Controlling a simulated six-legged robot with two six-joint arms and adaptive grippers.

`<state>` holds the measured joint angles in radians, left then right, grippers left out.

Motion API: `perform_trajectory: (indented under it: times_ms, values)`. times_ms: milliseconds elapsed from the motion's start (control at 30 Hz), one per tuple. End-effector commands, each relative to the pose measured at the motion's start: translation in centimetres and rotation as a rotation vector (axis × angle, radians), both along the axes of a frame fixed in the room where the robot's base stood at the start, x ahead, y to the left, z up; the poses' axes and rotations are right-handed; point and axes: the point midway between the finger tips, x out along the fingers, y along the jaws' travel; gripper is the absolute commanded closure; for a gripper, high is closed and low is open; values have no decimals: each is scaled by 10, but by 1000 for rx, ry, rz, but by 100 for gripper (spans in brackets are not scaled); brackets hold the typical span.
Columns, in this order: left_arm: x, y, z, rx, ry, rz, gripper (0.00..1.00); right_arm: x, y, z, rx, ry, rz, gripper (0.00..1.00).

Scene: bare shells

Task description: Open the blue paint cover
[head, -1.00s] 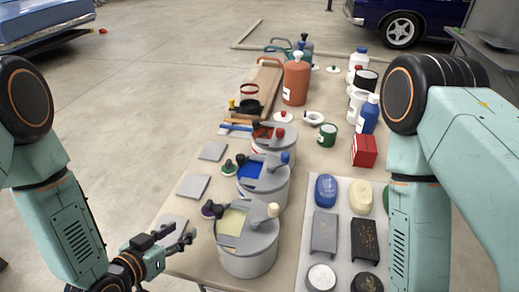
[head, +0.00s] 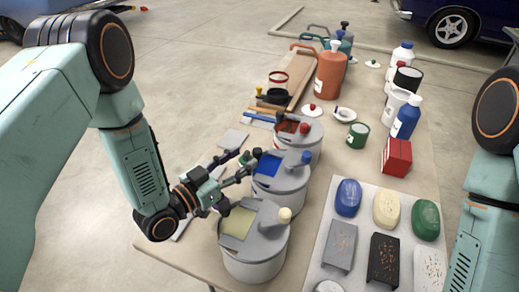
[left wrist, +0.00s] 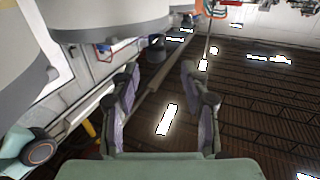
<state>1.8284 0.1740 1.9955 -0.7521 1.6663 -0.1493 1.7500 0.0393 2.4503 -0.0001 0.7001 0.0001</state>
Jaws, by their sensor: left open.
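The blue paint pot (head: 283,192) is the middle of three grey pots in a row in the head view. Its grey cover (head: 292,173) carries a blue knob (head: 306,158), and blue paint (head: 267,166) shows through an opening on its left side. My left gripper (head: 243,164) is open just left of this pot, its fingers pointing toward it. Whether a finger touches the pot cannot be told. In the left wrist view the open fingers (left wrist: 158,95) have nothing between them, and grey pots (left wrist: 110,18) hang at the upper left. My right gripper is out of view.
A pot with pale yellow paint (head: 250,258) stands in front, and one with a red knob (head: 304,140) behind. A tray with soaps and blocks (head: 317,250) lies to the right. Bottles, a red box (head: 396,157) and a green can (head: 357,136) stand further back.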

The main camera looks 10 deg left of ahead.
Motion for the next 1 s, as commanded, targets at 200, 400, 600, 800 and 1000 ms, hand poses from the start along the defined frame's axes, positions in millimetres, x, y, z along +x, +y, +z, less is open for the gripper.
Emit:
perform_trajectory:
  times_ms: [200,400,600,800,1000]
  values:
    - [28,-22,0,2,-3,-6,54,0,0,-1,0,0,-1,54]
    - [44,-32,0,1,-1,-5,54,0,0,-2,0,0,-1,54]
    - [48,-35,0,-1,1,-5,54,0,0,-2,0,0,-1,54]
    - [49,-36,0,-1,1,-5,61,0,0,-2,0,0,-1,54]
    - [49,-35,0,-1,1,-5,78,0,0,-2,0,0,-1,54]
